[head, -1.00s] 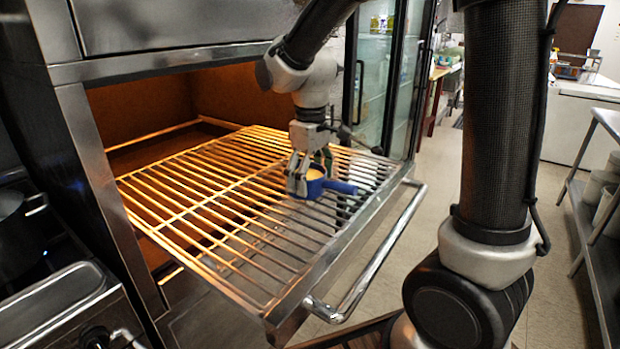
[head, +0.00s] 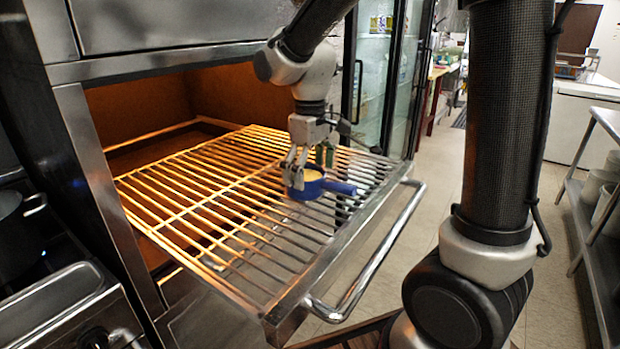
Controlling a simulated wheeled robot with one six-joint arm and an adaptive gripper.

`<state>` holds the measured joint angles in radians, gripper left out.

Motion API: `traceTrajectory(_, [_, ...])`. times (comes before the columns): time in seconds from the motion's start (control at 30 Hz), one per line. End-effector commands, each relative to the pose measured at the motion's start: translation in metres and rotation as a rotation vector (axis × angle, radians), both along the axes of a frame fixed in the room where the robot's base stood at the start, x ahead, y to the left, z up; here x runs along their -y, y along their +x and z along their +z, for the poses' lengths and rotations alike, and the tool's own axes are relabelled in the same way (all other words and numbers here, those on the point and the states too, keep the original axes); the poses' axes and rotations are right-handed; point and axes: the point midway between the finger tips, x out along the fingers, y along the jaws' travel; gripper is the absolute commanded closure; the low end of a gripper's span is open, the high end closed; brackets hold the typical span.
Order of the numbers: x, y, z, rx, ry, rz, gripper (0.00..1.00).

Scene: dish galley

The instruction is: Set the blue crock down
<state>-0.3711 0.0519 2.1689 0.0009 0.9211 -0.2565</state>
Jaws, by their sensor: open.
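The blue crock (head: 304,192) is a small round dish with a pale filling and a blue handle pointing right. It rests on the pulled-out wire oven rack (head: 232,262), toward the rack's right side. My gripper (head: 297,177) is just over the crock's left side with its fingers pointing down. The jaws are open. One finger overlaps the crock's left rim in the picture; I cannot tell whether it touches.
A metal handle bar (head: 372,262) runs along the rack's front edge. The lit oven cavity (head: 140,112) is behind the rack. A stove with a dark pot (head: 18,232) stands at the left. The rest of the rack is bare.

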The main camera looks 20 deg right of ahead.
Motion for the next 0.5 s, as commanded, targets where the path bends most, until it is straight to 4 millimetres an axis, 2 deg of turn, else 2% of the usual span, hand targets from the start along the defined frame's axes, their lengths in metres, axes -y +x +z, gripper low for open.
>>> traceTrajectory(0.3, [0.0, 0.001, 0.071, 0.005, 0.002, 0.0, 0.0])
traceTrajectory(0.5, [0.0, 0.0, 0.1, 0.003, 0.001, 0.0, 0.0])
